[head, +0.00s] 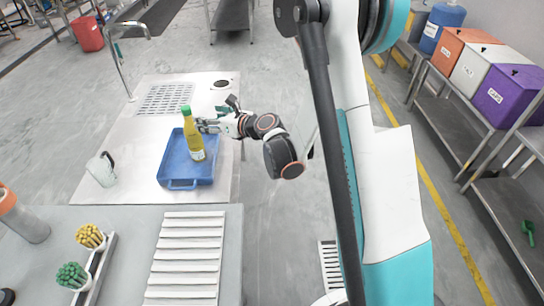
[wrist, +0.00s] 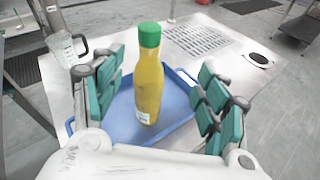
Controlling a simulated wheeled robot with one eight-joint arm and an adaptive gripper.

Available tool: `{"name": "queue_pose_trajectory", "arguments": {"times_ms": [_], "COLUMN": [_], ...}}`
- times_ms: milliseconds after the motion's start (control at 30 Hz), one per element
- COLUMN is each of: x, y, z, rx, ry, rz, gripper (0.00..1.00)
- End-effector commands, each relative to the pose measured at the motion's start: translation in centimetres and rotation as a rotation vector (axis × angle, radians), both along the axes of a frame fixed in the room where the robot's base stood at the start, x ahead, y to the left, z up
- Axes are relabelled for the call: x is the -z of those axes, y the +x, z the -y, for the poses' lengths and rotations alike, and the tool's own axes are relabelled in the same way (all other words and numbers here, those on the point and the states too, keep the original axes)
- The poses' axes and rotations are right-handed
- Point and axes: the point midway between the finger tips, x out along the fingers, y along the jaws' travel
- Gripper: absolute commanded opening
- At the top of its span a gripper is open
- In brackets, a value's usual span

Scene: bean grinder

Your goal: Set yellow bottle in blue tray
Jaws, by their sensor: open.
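The yellow bottle (head: 192,138) with a green cap stands upright in the blue tray (head: 190,172) in the head view. In the wrist view the bottle (wrist: 148,85) is between my fingers, and the tray (wrist: 178,137) spreads beneath it. My gripper (head: 205,125) reaches in from the right at the bottle's side. In the wrist view my gripper (wrist: 160,100) is open, with its teal finger pads spread on both sides of the bottle and gaps showing to it. The bottle's base is on the tray floor as far as I can see.
A clear measuring jug (head: 102,169) stands left of the tray. A faucet (head: 125,50) and drain grate (head: 165,98) lie behind it. A white ribbed rack (head: 186,258) and cups of yellow (head: 90,237) and green (head: 72,276) items are in front. The white counter around the tray is mostly clear.

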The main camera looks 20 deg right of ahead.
Motion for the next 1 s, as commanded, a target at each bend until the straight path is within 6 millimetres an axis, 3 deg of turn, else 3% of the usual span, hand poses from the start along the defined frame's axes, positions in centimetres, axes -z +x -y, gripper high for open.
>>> {"name": "queue_pose_trajectory", "arguments": {"times_ms": [33,200,400,500,733,1000], "x": [-2.7,-10.7,-17.9,-20.4,-23.5,-22.6], "y": [0.1,0.2,-1.1,-2.3,-6.4,-13.0], "z": [0.2,2.2,5.6,7.5,11.6,14.6], "rx": [0.043,0.208,0.4,0.496,0.717,0.995], "ry": [0.076,0.373,0.728,0.906,1.312,1.769], "rz": [0.009,0.025,0.015,-0.002,-0.069,-0.199], "gripper": [0.68,0.68,0.68,0.68,0.68,0.68]}}
